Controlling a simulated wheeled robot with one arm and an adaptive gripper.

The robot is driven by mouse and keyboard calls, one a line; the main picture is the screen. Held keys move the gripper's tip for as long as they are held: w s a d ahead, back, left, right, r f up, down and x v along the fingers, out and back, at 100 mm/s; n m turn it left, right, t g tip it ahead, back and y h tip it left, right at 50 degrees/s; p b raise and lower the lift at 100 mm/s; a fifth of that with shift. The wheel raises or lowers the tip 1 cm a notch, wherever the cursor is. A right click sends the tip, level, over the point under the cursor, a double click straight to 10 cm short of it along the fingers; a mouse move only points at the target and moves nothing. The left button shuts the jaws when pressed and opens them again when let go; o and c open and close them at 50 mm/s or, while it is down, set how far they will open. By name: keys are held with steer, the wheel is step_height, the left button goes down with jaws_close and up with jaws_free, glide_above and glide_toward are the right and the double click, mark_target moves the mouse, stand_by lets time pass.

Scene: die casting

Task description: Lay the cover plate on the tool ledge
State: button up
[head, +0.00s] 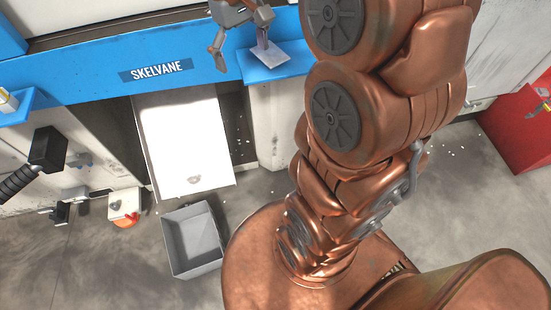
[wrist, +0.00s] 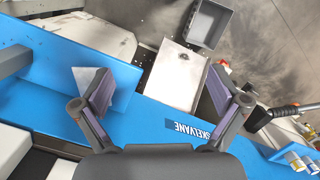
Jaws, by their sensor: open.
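The cover plate (head: 270,53) is a small pale grey square. It lies on the blue tool ledge (head: 262,73), which sticks out from the machine front. My gripper (head: 241,54) is open at the top of the head view. One finger stands over or beside the plate, and the other is out to the left of the ledge. In the wrist view my gripper (wrist: 160,82) has its fingers wide apart with nothing between them. The plate (wrist: 82,77) shows behind the left finger, partly hidden, on the blue ledge (wrist: 60,110). I cannot tell whether that finger touches it.
A pale sloping panel (head: 183,130) hangs below the SKELVANE sign (head: 155,71). A grey open bin (head: 170,246) stands on the floor at its foot. A black-handled lever (head: 46,150) is at left, and a red cabinet (head: 515,130) at right.

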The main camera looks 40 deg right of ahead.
steer(key=s+a+f, duration=0.2)
steer(key=s, duration=0.5)
steer(key=s+a+f, duration=0.3)
steer(key=s, duration=0.4)
steer(key=s+a+f+m, duration=0.1)
steer(key=s+a+f, duration=0.1)
steer(key=s, duration=0.4)
steer(key=shift+s+a+f, duration=0.15)
steer(key=shift+s+f, duration=0.15)
steer(key=shift+s, duration=0.1)
